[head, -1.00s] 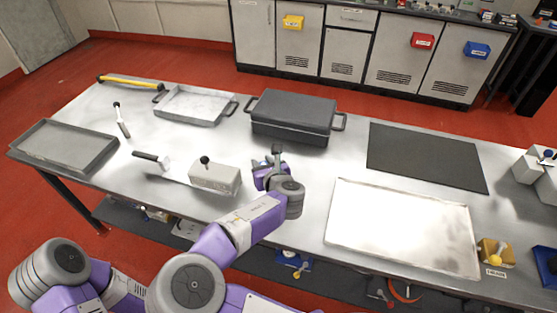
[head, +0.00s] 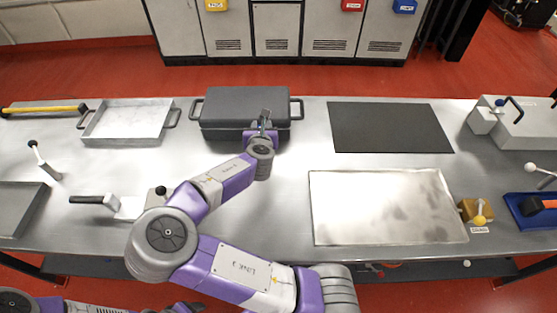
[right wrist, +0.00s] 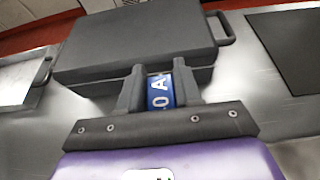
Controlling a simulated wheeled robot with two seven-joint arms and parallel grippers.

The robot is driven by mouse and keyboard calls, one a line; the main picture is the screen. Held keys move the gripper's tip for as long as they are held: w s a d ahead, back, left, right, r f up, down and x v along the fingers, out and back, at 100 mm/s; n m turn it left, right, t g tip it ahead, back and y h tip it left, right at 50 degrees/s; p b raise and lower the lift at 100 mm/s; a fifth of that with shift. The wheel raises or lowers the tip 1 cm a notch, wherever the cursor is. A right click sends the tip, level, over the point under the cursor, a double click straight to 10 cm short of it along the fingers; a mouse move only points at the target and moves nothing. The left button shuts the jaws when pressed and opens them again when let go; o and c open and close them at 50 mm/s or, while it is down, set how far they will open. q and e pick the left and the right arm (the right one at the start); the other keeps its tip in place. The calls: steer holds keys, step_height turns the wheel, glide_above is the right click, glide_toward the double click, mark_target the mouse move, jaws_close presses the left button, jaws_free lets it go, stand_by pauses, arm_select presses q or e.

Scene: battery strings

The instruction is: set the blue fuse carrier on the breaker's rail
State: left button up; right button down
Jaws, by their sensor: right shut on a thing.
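My right gripper (head: 265,119) is shut on a blue piece (right wrist: 160,93) with white lettering, which fits the blue fuse carrier. In the right wrist view the piece stands between the two dark fingers (right wrist: 159,92), with the end of its lettering showing "0 A". The gripper appears in front of or above the dark lidded case (head: 225,107); the gap cannot be told. A grey box with a black handle (head: 530,130) stands at the right edge, cut off by the frame. I cannot make out a rail or tell whether this is the breaker. My left gripper does not show.
A black mat (head: 390,128) and a bare metal tray (head: 385,205) lie right of the gripper. A brass block with a yellow knob (head: 474,211) and a blue holder (head: 530,214) stand farther right. A shallow pan (head: 128,124) is left of the case.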

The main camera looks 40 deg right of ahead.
steer(key=s+d+f+m+g+h, duration=0.1)
steer(key=s+d+m+g+h, duration=0.3)
steer(key=s+d, duration=0.45)
steer(key=b, duration=0.3)
glide_above(298, 156)
steer(key=shift+m, duration=0.4)
step_height(298, 156, down, 5)
steer(key=shift+f, duration=0.15)
steer(key=shift+f+b, duration=0.95)
steer(key=shift+f, duration=1.55)
steer(key=shift+f, duration=0.1)
steer(key=c, duration=0.8)
jaws_free()
steer(key=shift+f, duration=0.1)
